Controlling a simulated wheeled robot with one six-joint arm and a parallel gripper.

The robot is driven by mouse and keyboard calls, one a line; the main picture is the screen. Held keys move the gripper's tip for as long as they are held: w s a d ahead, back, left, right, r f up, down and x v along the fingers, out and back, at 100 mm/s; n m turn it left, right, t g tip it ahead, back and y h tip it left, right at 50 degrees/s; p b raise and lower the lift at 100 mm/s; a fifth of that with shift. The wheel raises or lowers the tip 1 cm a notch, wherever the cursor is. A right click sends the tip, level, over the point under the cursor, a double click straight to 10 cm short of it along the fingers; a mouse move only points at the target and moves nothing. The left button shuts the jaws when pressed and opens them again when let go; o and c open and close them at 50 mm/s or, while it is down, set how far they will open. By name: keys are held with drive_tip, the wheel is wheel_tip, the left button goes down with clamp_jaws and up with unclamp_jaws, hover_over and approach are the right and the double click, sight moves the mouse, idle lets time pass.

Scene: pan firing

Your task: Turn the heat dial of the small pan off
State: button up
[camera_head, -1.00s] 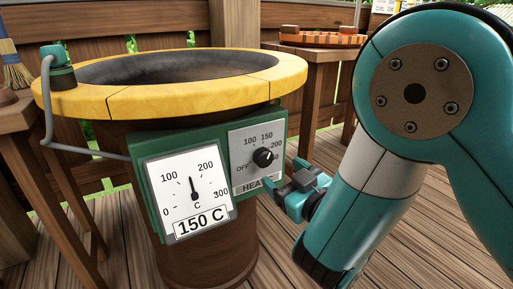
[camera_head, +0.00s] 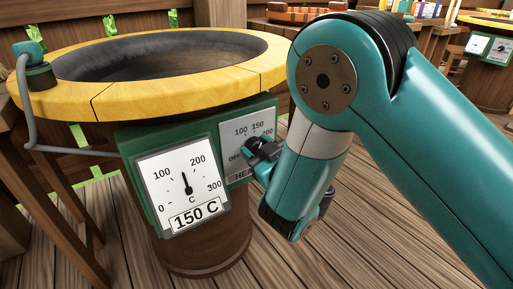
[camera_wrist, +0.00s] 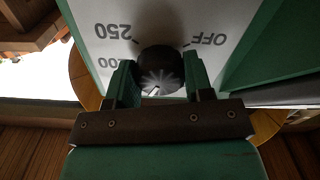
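The heat dial is a round black knob (camera_wrist: 160,68) on a pale plate (camera_wrist: 100,28) marked OFF, 100, 150, 200 and 250. In the wrist view the plate appears upside down, with OFF at the upper right and 250 at the upper left. My gripper (camera_wrist: 160,80) has one finger on each side of the knob, with no clear gap between fingers and knob. In the head view my gripper (camera_head: 262,150) covers the knob. The small pan (camera_head: 150,60) has a yellow rim. Its thermometer (camera_head: 185,190) reads 150 C.
A side table with an orange tray (camera_head: 305,12) stands behind. Another pan with a green panel (camera_head: 490,46) is at the far right. A grey pipe (camera_head: 24,110) runs down the left of the small pan. The wooden floor (camera_head: 375,235) at the front is clear.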

drive_tip(key=shift+r+n, duration=0.1)
drive_tip(key=shift+n, duration=0.2)
drive_tip(key=n, duration=0.3)
drive_tip(key=shift+a, duration=0.1)
drive_tip(key=n, duration=0.4)
drive_tip(key=shift+n, duration=0.3)
drive_tip(key=n, duration=0.3)
drive_tip(key=shift+a+n, duration=0.1)
drive_tip(key=shift+n, duration=0.2)
drive_tip(key=n, duration=0.4)
drive_tip(key=shift+n, duration=0.3)
drive_tip(key=n, duration=0.3)
drive_tip(key=shift+s+n, duration=0.1)
drive_tip(key=shift+n, duration=0.2)
drive_tip(key=shift+c, duration=0.2)
drive_tip(key=n, duration=0.3)
drive_tip(key=shift+n, duration=0.3)
drive_tip(key=n, duration=0.6)
drive_tip(key=shift+f, duration=0.2)
drive_tip(key=shift+n, duration=0.3)
